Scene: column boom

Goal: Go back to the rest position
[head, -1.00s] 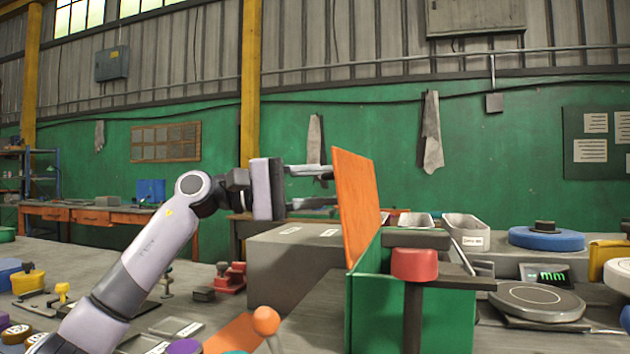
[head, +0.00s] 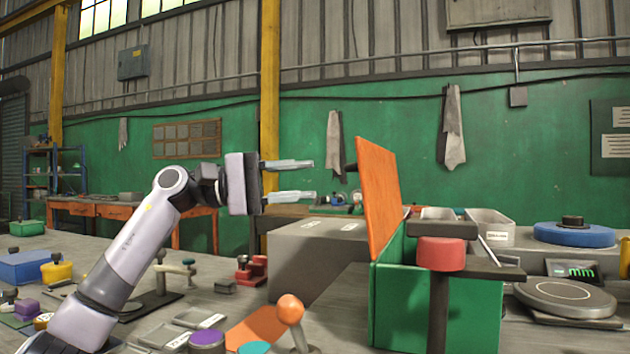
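My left gripper (head: 290,180) is open and empty. Its two pale fingers point right, apart from each other, above the grey box. The arm rises from the lower left. An upright orange panel (head: 377,198) stands to the right of the fingertips, at the left edge of a green box (head: 478,312); a clear gap lies between the fingers and the panel. A dark knob shows at the panel's left side. My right gripper is not in view.
A grey box (head: 312,262) stands below the gripper. A red-topped post (head: 441,255) is in front of the green box. An orange ball-topped lever (head: 290,309) is at the front. A blue disc (head: 574,234) and round scale (head: 565,297) are at right.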

